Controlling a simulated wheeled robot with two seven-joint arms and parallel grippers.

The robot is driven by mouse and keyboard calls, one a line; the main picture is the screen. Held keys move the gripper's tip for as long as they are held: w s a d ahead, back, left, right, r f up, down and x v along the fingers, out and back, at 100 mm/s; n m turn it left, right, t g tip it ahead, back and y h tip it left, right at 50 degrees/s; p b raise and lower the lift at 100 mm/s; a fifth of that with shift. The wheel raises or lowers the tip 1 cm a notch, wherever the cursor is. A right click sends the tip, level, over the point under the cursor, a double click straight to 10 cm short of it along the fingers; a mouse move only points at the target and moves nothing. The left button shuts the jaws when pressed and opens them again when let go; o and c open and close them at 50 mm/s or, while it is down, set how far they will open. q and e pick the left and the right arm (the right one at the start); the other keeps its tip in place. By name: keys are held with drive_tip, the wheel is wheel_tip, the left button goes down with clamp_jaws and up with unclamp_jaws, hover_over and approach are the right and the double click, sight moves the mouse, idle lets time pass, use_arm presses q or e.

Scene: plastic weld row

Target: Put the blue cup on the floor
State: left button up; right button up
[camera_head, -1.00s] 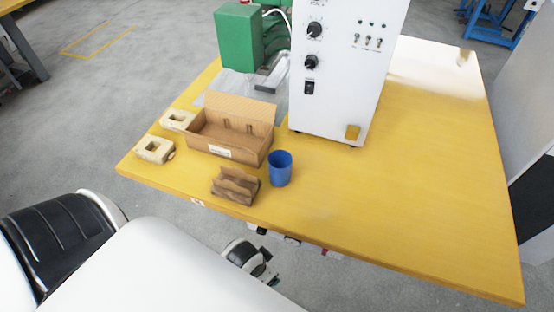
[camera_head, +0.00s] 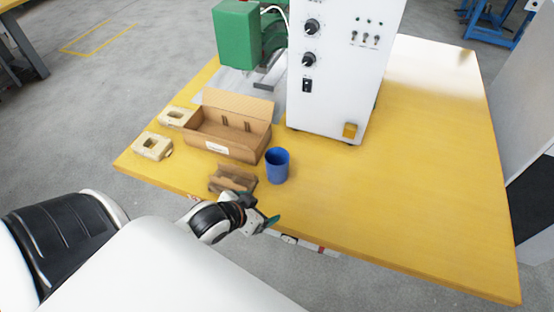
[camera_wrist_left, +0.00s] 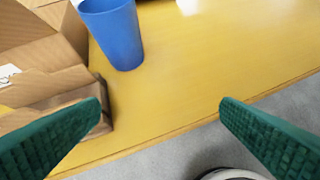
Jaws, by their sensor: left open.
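The blue cup (camera_head: 277,166) stands upright on the yellow table (camera_head: 420,190), near its front edge. It also shows at the top of the left wrist view (camera_wrist_left: 115,36). My left gripper (camera_head: 264,222) is at the table's front edge, in front of the cup and apart from it. In the left wrist view its two green fingers (camera_wrist_left: 163,108) are spread wide with nothing between them. My right gripper does not show. The grey floor (camera_head: 75,130) shows left of the table and in the bottom of the left wrist view.
A small brown cardboard holder (camera_head: 232,178) stands just left of the cup, with an open cardboard box (camera_head: 222,144) behind it. Two cream blocks lie at the table's left end. A white control cabinet (camera_head: 340,90) stands behind the cup. The table's right side is clear.

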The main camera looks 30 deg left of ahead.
use_arm(q)
drive_tip(key=w+a+r+t+h, duration=0.2)
drive_tip(key=w+a+r+t, duration=0.15)
drive_tip(key=w+a, duration=0.25)
approach(284, 156)
drive_tip(key=x, duration=0.2)
drive_tip(key=shift+t, duration=0.35)
drive_tip(key=shift+p+x, duration=0.4)
drive_tip(key=shift+x, duration=2.95)
drive_tip(key=shift+s+f, duration=0.1)
drive_tip(key=c, duration=1.2)
